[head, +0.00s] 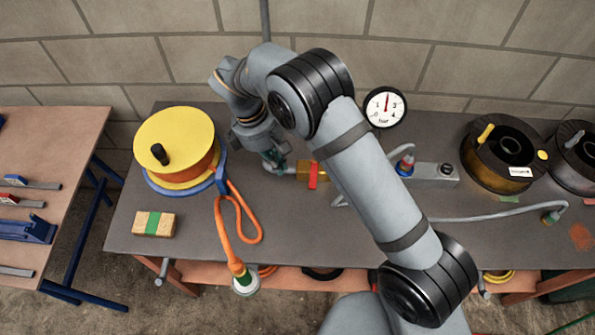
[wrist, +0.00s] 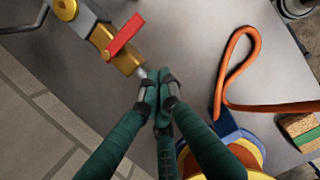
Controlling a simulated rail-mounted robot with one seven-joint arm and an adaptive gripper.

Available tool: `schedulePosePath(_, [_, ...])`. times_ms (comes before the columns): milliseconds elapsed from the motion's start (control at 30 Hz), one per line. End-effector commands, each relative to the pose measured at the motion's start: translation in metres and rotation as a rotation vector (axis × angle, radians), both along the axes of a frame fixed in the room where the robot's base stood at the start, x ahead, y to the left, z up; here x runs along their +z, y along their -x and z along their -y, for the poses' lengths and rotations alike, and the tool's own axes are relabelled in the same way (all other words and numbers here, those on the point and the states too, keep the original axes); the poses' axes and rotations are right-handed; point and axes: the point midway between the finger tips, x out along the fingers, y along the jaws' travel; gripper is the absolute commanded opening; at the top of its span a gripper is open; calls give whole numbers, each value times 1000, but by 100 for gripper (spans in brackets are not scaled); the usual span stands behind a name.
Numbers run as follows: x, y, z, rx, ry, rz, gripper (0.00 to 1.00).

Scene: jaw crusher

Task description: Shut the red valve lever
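The red valve lever (head: 313,175) sits on a brass valve body (head: 303,170) on the grey bench, just right of my gripper (head: 272,160). The wrist view shows the lever (wrist: 125,35) lying crosswise to the pipe line, over the brass body (wrist: 127,63). My gripper (wrist: 158,92) has its dark green fingertips together beside the silver pipe stub at the end of the valve. I see nothing held between them. The fingers are apart from the lever. Whether the tips touch the stub, I cannot tell.
A yellow-topped hose reel (head: 175,140) stands left of my gripper, with an orange hose (head: 240,225) looping down. A wooden block with a green band (head: 153,223) lies in front. Dark spools (head: 500,155) stand right.

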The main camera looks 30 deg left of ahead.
Motion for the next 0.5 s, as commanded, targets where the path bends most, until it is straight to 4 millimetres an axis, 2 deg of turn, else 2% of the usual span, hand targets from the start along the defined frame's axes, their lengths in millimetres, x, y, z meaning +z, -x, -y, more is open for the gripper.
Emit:
schedulePosePath(100, [-23, -3, 8, -2, 4, -2, 0])
schedulePosePath(200, [-37, -6, 13, -4, 2, -2, 0])
schedulePosePath(333, [-34, -14, 31, -3, 0, 0, 0])
schedulePosePath(500, [-36, -20, 42, -1, -1, 1, 0])
